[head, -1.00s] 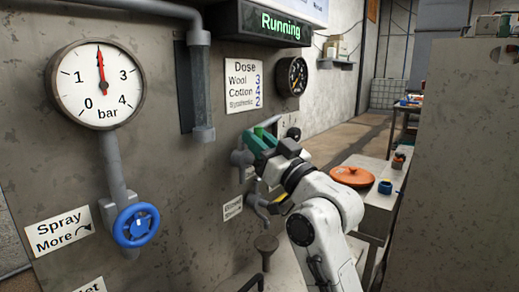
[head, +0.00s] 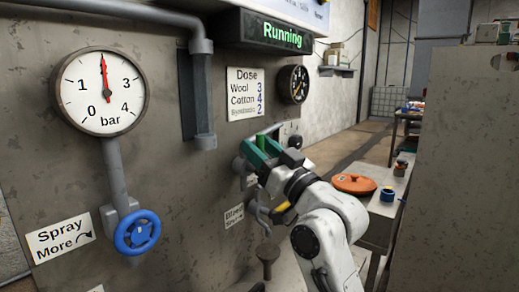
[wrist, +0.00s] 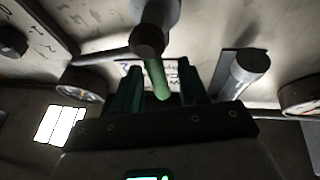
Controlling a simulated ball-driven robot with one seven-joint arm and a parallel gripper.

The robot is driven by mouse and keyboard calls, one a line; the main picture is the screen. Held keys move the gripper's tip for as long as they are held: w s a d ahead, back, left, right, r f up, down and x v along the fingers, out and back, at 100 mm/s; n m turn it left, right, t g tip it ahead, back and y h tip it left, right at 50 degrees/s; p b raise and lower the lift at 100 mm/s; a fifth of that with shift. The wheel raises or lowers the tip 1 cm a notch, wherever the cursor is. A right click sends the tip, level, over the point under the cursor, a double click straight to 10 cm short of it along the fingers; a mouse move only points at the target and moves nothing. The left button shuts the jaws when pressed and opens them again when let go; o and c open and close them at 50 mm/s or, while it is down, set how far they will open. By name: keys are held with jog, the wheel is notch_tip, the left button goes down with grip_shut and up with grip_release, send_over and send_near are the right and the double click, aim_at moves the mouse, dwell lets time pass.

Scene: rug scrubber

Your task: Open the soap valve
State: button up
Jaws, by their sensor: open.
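The soap valve is a grey pipe fitting (wrist: 155,30) with a green lever handle (wrist: 157,78), seen close in the wrist view. In the head view the lever's green end (head: 261,138) shows just above my gripper, against the machine's grey panel. My gripper (head: 263,151) has dark green fingers. In the wrist view, my gripper (wrist: 155,88) is open, with one finger on each side of the lever and visible gaps between. The valve body is largely hidden behind my gripper in the head view.
A pressure gauge (head: 100,92) and blue spray wheel (head: 137,232) are at left. A dose card (head: 245,94) and black dial (head: 293,84) are above my gripper. A tall grey panel (head: 465,190) bounds the right.

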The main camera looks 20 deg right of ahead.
jog(key=v, duration=1)
jog(key=shift+s+b, duration=0.2)
jog(key=shift+b, duration=0.15)
jog(key=shift+f, duration=0.1)
jog(key=b+v, duration=0.4)
jog(key=v, duration=0.5)
jog(key=shift+b, duration=0.4)
